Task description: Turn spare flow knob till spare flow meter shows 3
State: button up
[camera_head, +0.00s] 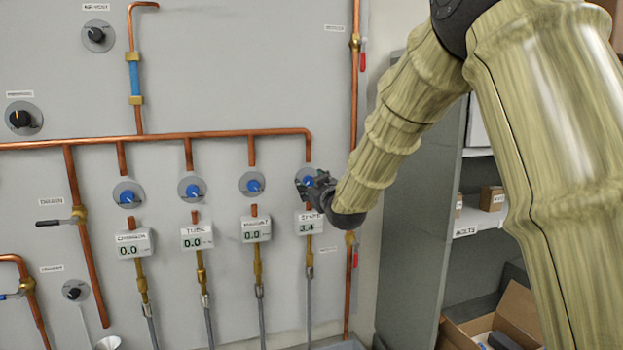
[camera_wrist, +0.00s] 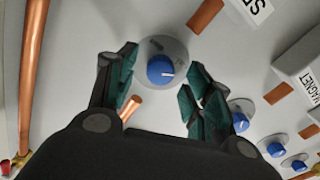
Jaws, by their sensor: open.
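The spare flow knob is the blue knob (camera_head: 307,181) at the right end of the row of four-like dials, partly hidden by my gripper (camera_head: 316,187) in the head view. In the wrist view the blue knob (camera_wrist: 161,69) on its grey round plate shows between the open fingers of my gripper (camera_wrist: 162,66). The fingers stand on either side of it, apart from it. A white pointer line on the knob points right. The spare flow meter (camera_head: 309,224) hangs below the knob. Its display appears to read 3.4, though the small digits are partly unclear.
Other blue knobs (camera_head: 192,187) stand to the left, above meters reading 0.0, such as the tube meter (camera_head: 197,237). A vertical copper pipe (camera_head: 354,100) runs right of the spare knob. A grey shelf (camera_head: 425,190) and an open cardboard box (camera_head: 500,320) stand farther right.

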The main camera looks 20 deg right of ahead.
jog(key=shift+w, duration=0.65)
jog(key=c, duration=1.1)
jog(key=shift+o, duration=0.2)
jog(key=shift+o, duration=0.2)
jog(key=shift+f+m+b, duration=0.15)
jog(key=shift+m+b, duration=0.15)
jog(key=shift+m, duration=0.1)
jog(key=shift+m+b, duration=0.9)
jog(key=shift+b, duration=0.3)
jog(key=m+b, duration=0.3)
jog(key=shift+m, duration=0.3)
jog(key=shift+c, duration=0.2)
